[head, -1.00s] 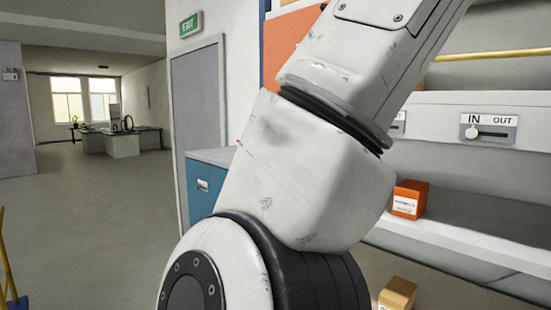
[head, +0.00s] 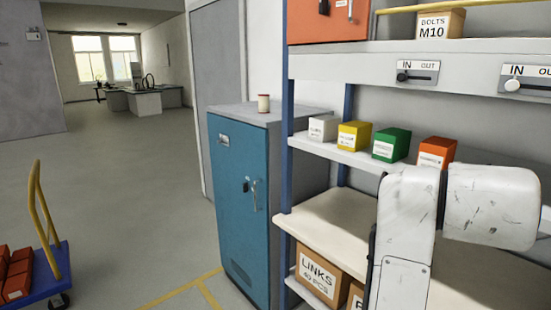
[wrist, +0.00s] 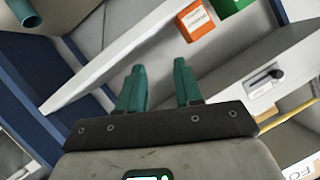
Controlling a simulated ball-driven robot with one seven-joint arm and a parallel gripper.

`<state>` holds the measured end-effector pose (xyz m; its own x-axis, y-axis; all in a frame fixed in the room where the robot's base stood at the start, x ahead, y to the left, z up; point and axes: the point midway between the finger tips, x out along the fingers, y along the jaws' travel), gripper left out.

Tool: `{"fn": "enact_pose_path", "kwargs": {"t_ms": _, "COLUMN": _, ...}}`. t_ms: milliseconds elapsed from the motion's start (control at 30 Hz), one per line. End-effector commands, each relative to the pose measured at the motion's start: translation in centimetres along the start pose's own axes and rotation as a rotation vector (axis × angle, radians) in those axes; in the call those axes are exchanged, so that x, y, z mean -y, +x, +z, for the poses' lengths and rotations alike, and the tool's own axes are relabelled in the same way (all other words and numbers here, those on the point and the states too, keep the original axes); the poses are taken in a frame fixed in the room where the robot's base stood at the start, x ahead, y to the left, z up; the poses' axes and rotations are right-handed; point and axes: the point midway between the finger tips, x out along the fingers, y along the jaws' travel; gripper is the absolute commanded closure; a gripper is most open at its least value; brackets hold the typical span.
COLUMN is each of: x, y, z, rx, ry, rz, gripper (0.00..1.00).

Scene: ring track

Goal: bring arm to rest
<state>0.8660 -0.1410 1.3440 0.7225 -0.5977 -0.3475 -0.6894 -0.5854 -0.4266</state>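My white arm stands at the lower right of the head view, bent at a joint in front of the shelf rack; its far end with the gripper does not show there. In the wrist view my gripper (wrist: 160,88) has two teal fingers standing apart with nothing between them. The fingers point toward the rack, whose shelf board (wrist: 215,65) shows behind them. An orange box (wrist: 195,20) and a green box (wrist: 232,5) lie beyond the fingertips, apart from them.
A shelf rack (head: 285,250) holds small boxes, including a yellow box (head: 354,136), and a LINKS carton (head: 320,275). A blue cabinet (head: 236,195) stands left of it, with a small can (head: 263,103) on top. A blue cart (head: 50,275) stands at lower left. Open floor (head: 120,190) lies between.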

Motion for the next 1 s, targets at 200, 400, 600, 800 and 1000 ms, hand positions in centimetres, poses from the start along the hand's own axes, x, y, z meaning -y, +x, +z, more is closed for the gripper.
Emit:
{"fn": "enact_pose_path", "kwargs": {"t_ms": 200, "x": -6.8, "y": 3.0, "z": 10.2, "rx": 0.177, "ry": -0.28, "rz": 0.021, "gripper": 0.65}}
{"fn": "enact_pose_path", "kwargs": {"t_ms": 400, "x": -14.4, "y": 3.5, "z": 19.1, "rx": 0.378, "ry": -0.508, "rz": 0.022, "gripper": 0.65}}
{"fn": "enact_pose_path", "kwargs": {"t_ms": 600, "x": -23.0, "y": 1.4, "z": 27.5, "rx": 0.615, "ry": -0.704, "rz": 0.006, "gripper": 0.65}}
{"fn": "enact_pose_path", "kwargs": {"t_ms": 800, "x": -31.6, "y": -3.5, "z": 34.9, "rx": 0.878, "ry": -0.851, "rz": -0.038, "gripper": 0.65}}
{"fn": "enact_pose_path", "kwargs": {"t_ms": 1000, "x": -37.6, "y": -9.0, "z": 39.6, "rx": 1.093, "ry": -0.927, "rz": -0.096, "gripper": 0.65}}
